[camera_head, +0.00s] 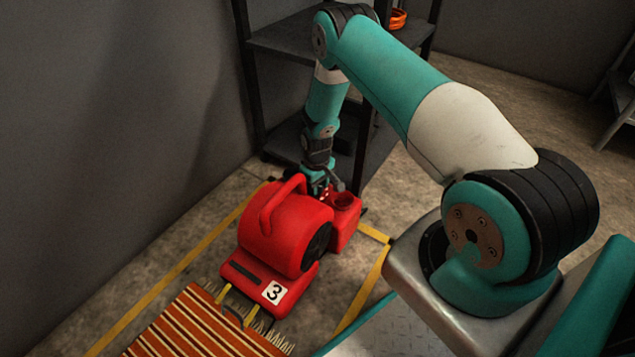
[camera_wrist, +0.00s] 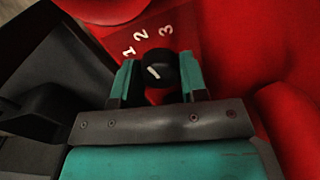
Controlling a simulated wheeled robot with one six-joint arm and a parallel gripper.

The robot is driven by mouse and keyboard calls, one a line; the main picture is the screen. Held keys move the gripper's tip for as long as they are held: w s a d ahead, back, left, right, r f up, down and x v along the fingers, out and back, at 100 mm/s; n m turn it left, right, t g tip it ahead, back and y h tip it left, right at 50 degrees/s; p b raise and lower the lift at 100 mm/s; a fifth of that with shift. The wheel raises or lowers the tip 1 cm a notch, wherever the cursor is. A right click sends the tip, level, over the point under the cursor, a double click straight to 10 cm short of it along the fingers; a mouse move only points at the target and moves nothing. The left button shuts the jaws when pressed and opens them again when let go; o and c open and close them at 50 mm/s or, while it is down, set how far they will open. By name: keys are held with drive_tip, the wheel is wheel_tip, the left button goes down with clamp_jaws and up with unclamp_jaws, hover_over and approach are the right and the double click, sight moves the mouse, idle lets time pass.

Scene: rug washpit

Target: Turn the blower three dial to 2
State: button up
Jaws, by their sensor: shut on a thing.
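The red blower (camera_head: 285,225) with a white "3" label (camera_head: 274,291) stands on the floor in the head view. My gripper (camera_head: 318,188) reaches down at its far side, where the arm and housing hide the dial. In the wrist view, my gripper (camera_wrist: 158,75) is shut on the black dial (camera_wrist: 161,66), with one teal finger on each side. The numbers 1, 2 (camera_wrist: 141,35) and 3 are printed in white on the red panel beyond the dial. A short white mark shows on the dial's face; I cannot tell which number it points to.
A dark shelf rack (camera_head: 290,40) stands close behind the blower and my forearm. A striped orange rug (camera_head: 195,325) lies in front of the blower. Yellow floor lines (camera_head: 165,285) run around it. A grey wall (camera_head: 110,130) is to the left.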

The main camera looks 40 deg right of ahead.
drive_tip(key=shift+w, duration=0.15)
idle(0.3)
drive_tip(key=o, duration=0.7)
drive_tip(key=shift+c, duration=0.2)
wheel_tip(320, 180, up, 17)
drive_tip(key=p, duration=0.7)
drive_tip(key=shift+r+p, duration=0.2)
drive_tip(key=shift+p, duration=0.2)
